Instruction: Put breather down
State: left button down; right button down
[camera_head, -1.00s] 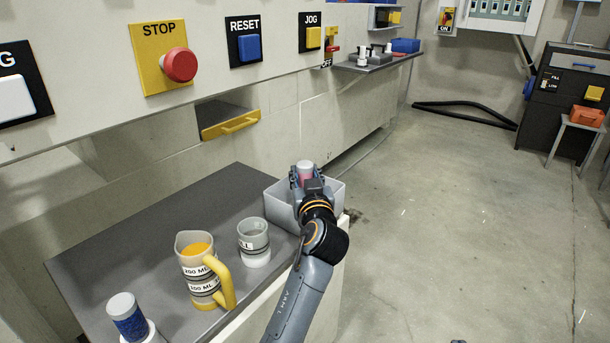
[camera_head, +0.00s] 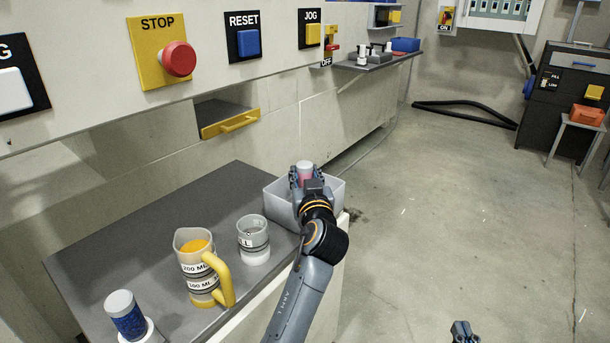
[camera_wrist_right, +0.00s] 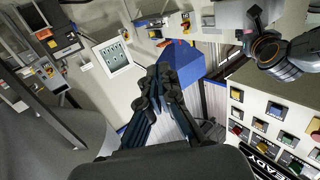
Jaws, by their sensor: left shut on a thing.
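The small white-capped, pink-bodied cylinder, which I take for the breather (camera_head: 305,168), is held upright in my left gripper (camera_head: 306,178). The gripper is shut on it, over the grey open bin (camera_head: 334,192) at the bench's far right corner. Its lower part is hidden by the fingers, and I cannot tell whether it touches the bin. My right gripper (camera_head: 465,331) shows at the bottom edge, away from the bench. In the right wrist view its fingers (camera_wrist_right: 165,72) come together with nothing visible between them.
A panel with a red stop button (camera_head: 177,60) rises behind.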

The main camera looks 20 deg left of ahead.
pick_arm(q)
jog(key=shift+f, duration=0.15)
pick_arm(e)
jog(key=shift+r, duration=0.4)
jog(key=shift+a+r+t, duration=0.1)
jog(key=shift+r+t, duration=0.1)
jog(key=shift+t, duration=0.1)
pick_arm(q)
jog(key=c, duration=1)
grip_release()
jog(key=shift+o, duration=0.2)
pick_arm(e)
jog(key=shift+r, duration=0.1)
